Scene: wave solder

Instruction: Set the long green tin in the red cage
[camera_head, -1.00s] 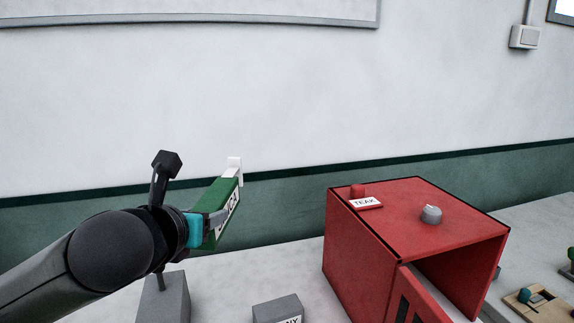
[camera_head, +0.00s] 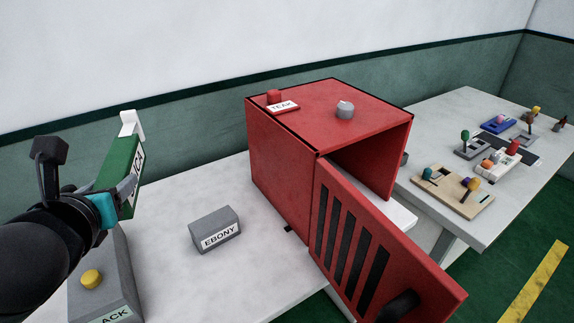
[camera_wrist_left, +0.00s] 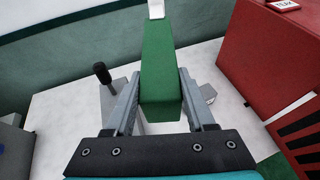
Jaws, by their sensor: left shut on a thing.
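The long green tin (camera_head: 118,172) is held up in the air at the left of the head view, with a white label on its side and a white piece at its far end. My left gripper (camera_head: 112,203) is shut on it. In the left wrist view the tin (camera_wrist_left: 161,70) sits between the two fingers (camera_wrist_left: 160,100). The red cage (camera_head: 280,170) stands on the table to the right of the tin, tagged "TEAK" on top. Its slotted door (camera_head: 375,250) is swung open toward the front. Most of the cage's inside is hidden. My right gripper is not in view.
A grey "EBONY" block (camera_head: 215,229) lies on the white table (camera_head: 190,185) between gripper and cage. A grey box with a yellow knob (camera_head: 92,279) stands below the gripper. Boards with small coloured parts (camera_head: 452,190) lie on the table at right.

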